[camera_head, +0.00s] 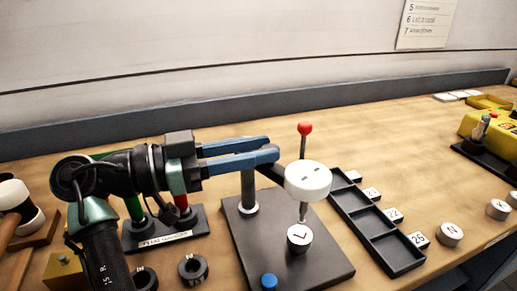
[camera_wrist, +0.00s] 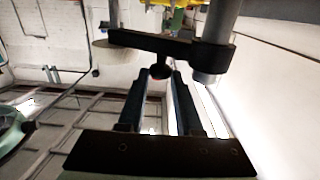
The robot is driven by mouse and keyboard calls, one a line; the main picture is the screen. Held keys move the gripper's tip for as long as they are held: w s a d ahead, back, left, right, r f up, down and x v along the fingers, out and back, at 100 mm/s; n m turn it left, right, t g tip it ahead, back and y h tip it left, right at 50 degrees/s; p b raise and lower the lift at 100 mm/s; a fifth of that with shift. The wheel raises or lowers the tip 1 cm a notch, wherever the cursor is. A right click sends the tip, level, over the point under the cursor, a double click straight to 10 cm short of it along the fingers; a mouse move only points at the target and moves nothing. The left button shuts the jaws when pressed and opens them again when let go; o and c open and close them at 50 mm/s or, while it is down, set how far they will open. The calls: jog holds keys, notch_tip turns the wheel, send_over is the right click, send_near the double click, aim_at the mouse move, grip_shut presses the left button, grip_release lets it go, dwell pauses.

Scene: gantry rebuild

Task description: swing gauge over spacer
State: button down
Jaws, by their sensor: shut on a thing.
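The gauge (camera_head: 308,178) has a round white dial face, a red ball on top and a thin stem below. It sits on a dark swing arm (camera_wrist: 150,41) attached to an upright grey post (camera_head: 249,188). The round spacer marked L (camera_head: 298,238) lies on the dark base plate (camera_head: 250,246). In the head view the gauge's stem points down at the spacer; I cannot tell whether they touch. My gripper (camera_head: 274,148) reaches in from the left with blue fingers. In the wrist view its fingertips (camera_wrist: 164,74) are closed around a small dark knob (camera_wrist: 160,70) under the swing arm.
A blue button (camera_head: 269,281) is at the plate's front. A dark compartment tray (camera_head: 367,226) stands right of the plate, with numbered tags and round lettered pieces (camera_head: 450,234) beyond it. A labelled rack (camera_head: 165,237) and dark rings (camera_head: 193,269) are at left.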

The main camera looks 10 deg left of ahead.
jog(key=c, duration=0.9)
grip_release()
jog(key=shift+o, duration=0.2)
jog(key=v, duration=1.2)
